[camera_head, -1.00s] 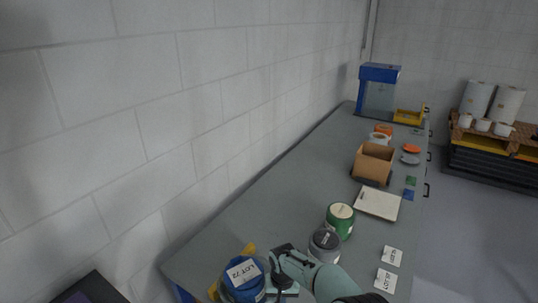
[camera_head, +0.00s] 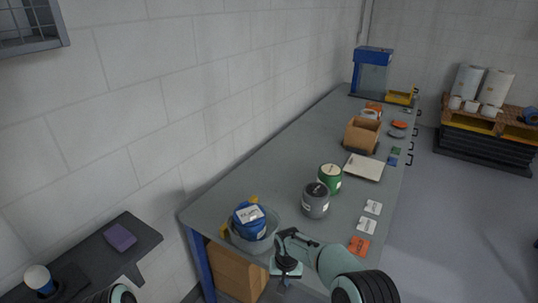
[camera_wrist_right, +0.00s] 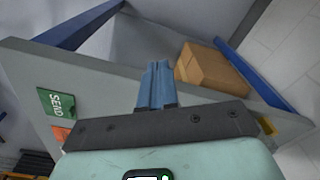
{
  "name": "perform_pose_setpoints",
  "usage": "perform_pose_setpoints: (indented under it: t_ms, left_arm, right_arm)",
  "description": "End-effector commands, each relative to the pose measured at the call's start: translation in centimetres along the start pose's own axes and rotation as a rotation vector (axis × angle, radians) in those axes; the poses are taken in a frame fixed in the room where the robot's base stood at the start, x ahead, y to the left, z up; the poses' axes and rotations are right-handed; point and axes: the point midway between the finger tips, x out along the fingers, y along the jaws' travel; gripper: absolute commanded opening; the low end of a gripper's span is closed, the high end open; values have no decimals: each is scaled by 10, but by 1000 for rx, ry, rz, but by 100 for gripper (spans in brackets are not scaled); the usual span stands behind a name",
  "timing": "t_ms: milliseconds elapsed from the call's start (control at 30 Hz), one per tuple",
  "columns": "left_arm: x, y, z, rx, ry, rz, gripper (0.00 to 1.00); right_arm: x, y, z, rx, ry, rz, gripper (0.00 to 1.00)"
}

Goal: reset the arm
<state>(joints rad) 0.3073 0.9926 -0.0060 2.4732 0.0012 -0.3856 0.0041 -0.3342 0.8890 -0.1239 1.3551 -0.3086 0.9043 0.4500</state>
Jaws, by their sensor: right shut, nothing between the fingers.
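My right arm comes in from the bottom right in the head view. Its gripper (camera_head: 286,270) hangs at the bench's near end, beside the grey tub (camera_head: 236,240). In the right wrist view the two fingers (camera_wrist_right: 157,85) are together with nothing between them. My left arm shows only as a small piece at the bottom left of the head view; its gripper is out of frame. A blue canister (camera_head: 249,222) with a white label sits in the grey tub. A dark grey canister (camera_head: 316,201) and a green canister (camera_head: 330,178) stand on the bench behind.
The long grey bench (camera_head: 270,160) runs along the wall. Cards, a pale tray (camera_head: 364,167) and an open cardboard box (camera_head: 362,134) lie along its right side. A cardboard box (camera_head: 237,272) is below the near end. A dark side shelf (camera_head: 85,262) is at left.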

Motion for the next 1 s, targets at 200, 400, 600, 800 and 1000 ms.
perform_pose_setpoints:
  t_ms: [200,400,600,800,1000]
  left_arm:
    - [0,0,0,0,1,0,43]
    - [0,0,0,0,1,0,43]
    - [1,0,1,0,0,0,43]
    - [0,0,0,0,0,0,43]
    - [0,0,0,0,0,0,43]
  right_arm:
    - [98,37,66,35,-81,-115,0]
    - [169,66,170,134,-117,-238,0]
    - [189,82,273,260,-112,-291,0]
    - [184,87,318,316,-98,-289,0]
    - [183,88,322,321,-95,-287,0]
